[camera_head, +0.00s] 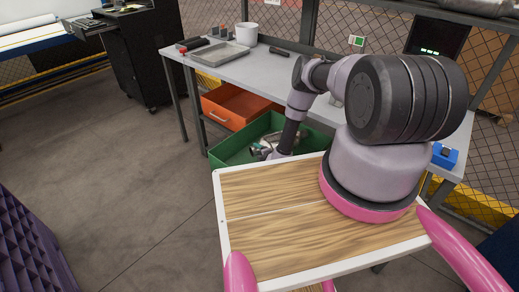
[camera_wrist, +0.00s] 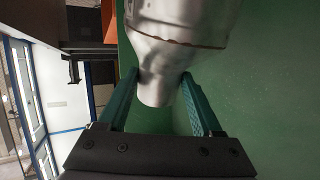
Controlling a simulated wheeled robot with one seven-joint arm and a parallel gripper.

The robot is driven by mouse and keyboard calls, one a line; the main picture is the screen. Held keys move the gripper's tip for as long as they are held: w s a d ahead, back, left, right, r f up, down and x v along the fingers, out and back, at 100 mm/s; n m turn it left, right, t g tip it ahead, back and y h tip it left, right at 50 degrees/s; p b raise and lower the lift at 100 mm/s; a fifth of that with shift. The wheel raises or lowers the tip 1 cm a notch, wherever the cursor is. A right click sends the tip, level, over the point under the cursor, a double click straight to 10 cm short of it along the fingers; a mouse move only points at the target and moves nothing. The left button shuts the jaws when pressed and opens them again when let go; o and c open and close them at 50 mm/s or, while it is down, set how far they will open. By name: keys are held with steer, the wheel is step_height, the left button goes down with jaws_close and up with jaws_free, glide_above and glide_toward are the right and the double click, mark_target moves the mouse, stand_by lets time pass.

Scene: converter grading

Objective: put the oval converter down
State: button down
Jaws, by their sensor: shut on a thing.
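The oval converter (camera_wrist: 172,45) is a shiny metal body with a brownish seam and a narrower neck, seen large in the wrist view. My gripper (camera_wrist: 160,80) has its two teal fingers shut on the neck, one on each side. Green surfaces of the green crate (camera_head: 228,152) lie behind it in the wrist view. In the head view my arm reaches down into this crate, and my gripper there is mostly hidden by the arm and crate. Metal parts (camera_head: 262,150) show small inside the crate. Whether the converter touches the crate floor I cannot tell.
An orange crate (camera_head: 222,108) stands beside the green one, under a grey workbench (camera_head: 222,71). The bench carries a metal tray (camera_head: 220,54), a white bucket (camera_head: 247,34) and a blue box (camera_head: 445,156). A black cabinet (camera_head: 150,60) stands at left.

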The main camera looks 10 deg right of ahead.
steer(key=shift+w+f, duration=0.15)
steer(key=shift+f, duration=2.55)
steer(key=shift+c, duration=0.2)
jaws_free()
steer(key=shift+f, duration=0.1)
